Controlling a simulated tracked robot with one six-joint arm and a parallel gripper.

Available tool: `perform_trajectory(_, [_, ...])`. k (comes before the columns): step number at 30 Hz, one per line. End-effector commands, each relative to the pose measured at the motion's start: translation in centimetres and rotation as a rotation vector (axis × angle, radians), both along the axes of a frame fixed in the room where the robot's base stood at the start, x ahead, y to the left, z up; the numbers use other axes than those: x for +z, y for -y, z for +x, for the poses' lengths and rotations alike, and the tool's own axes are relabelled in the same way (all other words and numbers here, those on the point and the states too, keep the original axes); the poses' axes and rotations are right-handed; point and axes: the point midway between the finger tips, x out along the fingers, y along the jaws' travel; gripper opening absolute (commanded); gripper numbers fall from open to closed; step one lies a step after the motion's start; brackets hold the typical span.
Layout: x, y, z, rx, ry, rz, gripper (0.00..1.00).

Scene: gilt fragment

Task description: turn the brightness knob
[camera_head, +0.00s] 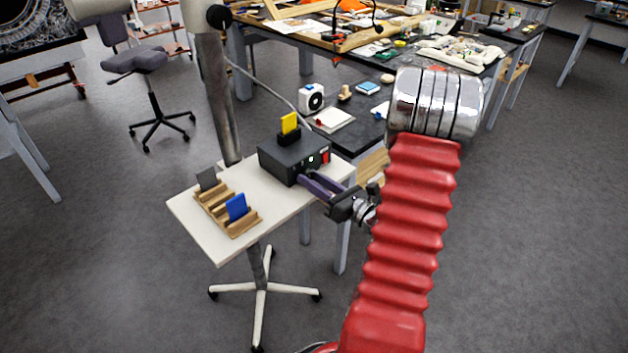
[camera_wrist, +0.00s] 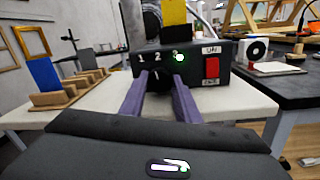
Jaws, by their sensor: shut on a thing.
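The black control box (camera_head: 287,163) stands on a small white table. The dark brightness knob (camera_wrist: 157,74) sits below the number 2 and carries a white mark that looks roughly upright. My gripper (camera_wrist: 158,82) has its purple fingers on either side of the knob, shut on it. In the head view my gripper (camera_head: 306,182) reaches the box front from the right and hides the knob.
A yellow card (camera_head: 289,123) stands upright in the box's top. A wooden rack (camera_head: 225,208) with a blue card (camera_head: 236,206) and a grey card (camera_head: 207,179) lies at the left of the white table (camera_head: 200,232). A cluttered dark workbench (camera_head: 385,135) stands behind.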

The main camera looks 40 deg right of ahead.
Motion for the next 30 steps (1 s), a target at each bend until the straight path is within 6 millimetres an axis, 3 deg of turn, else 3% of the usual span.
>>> perform_trajectory(3, [0.0,0.1,0.0,-0.002,0.000,-0.001,0.07])
perform_trajectory(4, [0.0,0.1,0.0,-0.002,0.000,-0.001,0.31])
perform_trajectory(6, [0.0,0.1,0.0,-0.002,0.000,-0.001,0.36])
perform_trajectory(19, [0.0,0.2,-0.6,-0.002,0.000,-0.002,0.37])
perform_trajectory(30, [-0.3,0.6,-4.9,-0.005,-0.001,-0.001,0.37])
